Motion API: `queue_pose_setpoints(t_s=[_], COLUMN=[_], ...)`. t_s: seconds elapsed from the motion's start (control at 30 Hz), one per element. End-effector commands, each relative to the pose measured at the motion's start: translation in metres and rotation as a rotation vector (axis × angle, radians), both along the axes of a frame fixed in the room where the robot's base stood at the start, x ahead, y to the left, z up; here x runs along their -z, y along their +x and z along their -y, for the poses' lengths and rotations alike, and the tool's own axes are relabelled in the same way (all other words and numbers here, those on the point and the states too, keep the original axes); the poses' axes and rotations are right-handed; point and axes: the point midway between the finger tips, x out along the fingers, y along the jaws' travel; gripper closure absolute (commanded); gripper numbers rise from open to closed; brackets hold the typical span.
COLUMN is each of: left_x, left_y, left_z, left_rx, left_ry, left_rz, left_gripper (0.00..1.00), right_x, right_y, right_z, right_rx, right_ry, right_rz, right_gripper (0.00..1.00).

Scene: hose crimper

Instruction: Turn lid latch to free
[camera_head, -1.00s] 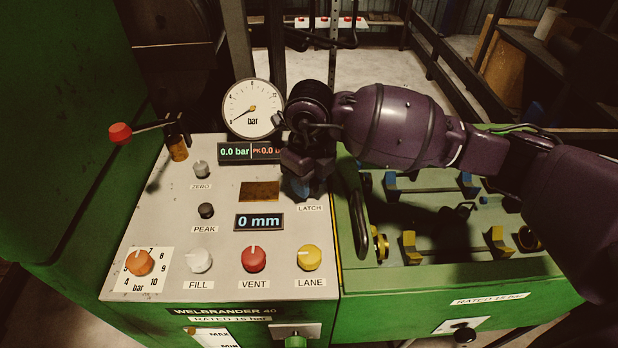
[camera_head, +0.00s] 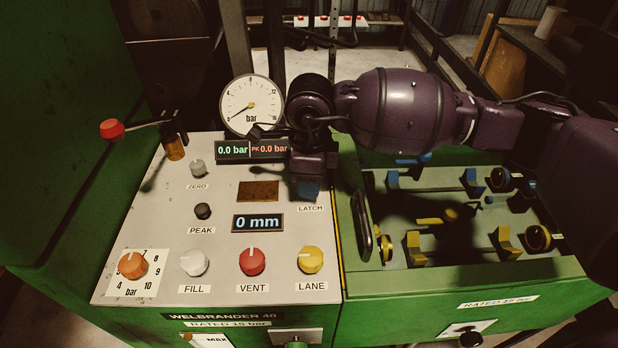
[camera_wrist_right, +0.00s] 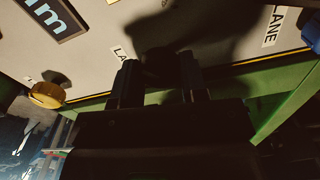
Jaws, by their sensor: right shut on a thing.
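The LATCH label (camera_head: 311,209) is at the right edge of the grey control panel (camera_head: 150,225). My right gripper (camera_head: 308,186) points down just above this label and is shut on the latch knob. Only a dark bluish patch shows at the fingertips, so the knob's pointer and angle are hidden. In the right wrist view both dark fingers (camera_wrist_right: 161,80) reach to the panel beside the partly covered label, with deep shadow between them. My left gripper is not in view.
Orange, white FILL, red VENT (camera_head: 252,262) and yellow LANE (camera_head: 311,260) knobs line the panel's front. A pressure gauge (camera_head: 250,105) stands behind the displays. A red-tipped lever (camera_head: 112,129) is at left. The green bay (camera_head: 480,275) with rods and yellow clamps lies right, under my arm.

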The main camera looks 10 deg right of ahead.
Motion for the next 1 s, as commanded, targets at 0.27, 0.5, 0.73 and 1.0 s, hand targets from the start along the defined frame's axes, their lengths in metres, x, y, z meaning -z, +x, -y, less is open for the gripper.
queue_pose_setpoints(t_s=[0.27,0.5,0.73,1.0], left_x=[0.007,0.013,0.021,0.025], left_y=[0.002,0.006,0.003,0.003], left_z=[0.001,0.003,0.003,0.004], left_rx=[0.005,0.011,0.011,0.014], left_ry=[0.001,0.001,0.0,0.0], left_rz=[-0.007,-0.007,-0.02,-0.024], left_gripper=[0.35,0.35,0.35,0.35], right_x=[0.002,0.003,0.003,0.002], right_y=[0.001,0.001,0.001,0.0], right_z=[0.0,0.0,0.0,0.0], right_rx=[-0.263,-0.491,-0.688,-0.855], right_ry=[0.0,0.0,0.001,0.002], right_rz=[-0.001,-0.001,-0.002,-0.001], right_gripper=[0.84,0.84,0.84,0.84])
